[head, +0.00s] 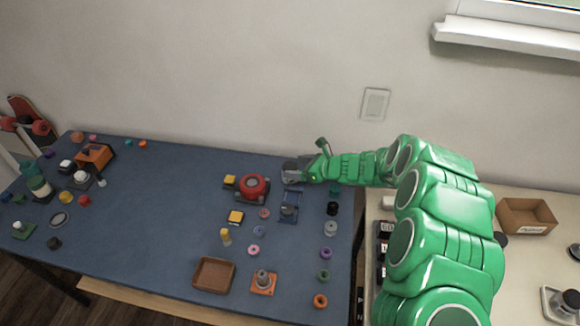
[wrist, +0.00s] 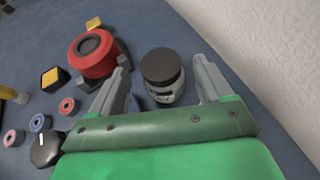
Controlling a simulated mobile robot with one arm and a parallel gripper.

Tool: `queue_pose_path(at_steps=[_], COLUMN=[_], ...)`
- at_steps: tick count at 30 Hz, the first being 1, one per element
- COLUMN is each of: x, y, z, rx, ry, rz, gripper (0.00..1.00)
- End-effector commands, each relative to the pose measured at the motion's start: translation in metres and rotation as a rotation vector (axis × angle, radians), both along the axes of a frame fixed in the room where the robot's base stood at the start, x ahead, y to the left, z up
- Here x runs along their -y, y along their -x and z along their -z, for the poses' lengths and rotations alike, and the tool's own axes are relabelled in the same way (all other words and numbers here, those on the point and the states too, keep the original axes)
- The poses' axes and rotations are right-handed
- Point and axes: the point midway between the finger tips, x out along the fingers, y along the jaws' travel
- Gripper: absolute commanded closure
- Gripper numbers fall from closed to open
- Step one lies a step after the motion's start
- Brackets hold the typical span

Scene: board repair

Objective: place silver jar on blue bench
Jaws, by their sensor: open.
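The silver jar (wrist: 166,93) has a black lid and stands upright on the blue bench (head: 150,215), near the bench's back right edge by the wall. In the wrist view my gripper (wrist: 161,68) is open, with one grey finger on each side of the jar and small gaps visible. In the head view my gripper (head: 293,171) is low over the back right of the bench. It largely hides the jar there. The lower part of the jar is partly hidden by the gripper's green body in the wrist view.
A red round part (head: 253,186) on a dark base stands just left of my gripper. A blue-framed part (head: 289,207) lies just in front. Several small coloured rings and a brown tray (head: 213,274) are nearer the front. The wall (wrist: 240,40) is close behind.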

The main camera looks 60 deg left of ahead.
Motion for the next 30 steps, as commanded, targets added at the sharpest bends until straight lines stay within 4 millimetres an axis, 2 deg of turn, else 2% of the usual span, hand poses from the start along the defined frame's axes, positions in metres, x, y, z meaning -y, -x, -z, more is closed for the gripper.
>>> queue_pose_path(at_steps=[4,12,25,28,30], x=[0.020,0.045,0.052,0.057,0.064], y=[-0.010,-0.020,-0.022,-0.023,-0.025], z=[-0.013,-0.024,-0.029,-0.039,-0.053], rx=[0.000,-0.001,0.002,0.018,0.039], ry=[-0.002,-0.001,-0.002,-0.011,-0.022], rz=[0.002,0.001,-0.001,-0.017,-0.035], gripper=[0.21,0.21,0.21,0.21,0.21])
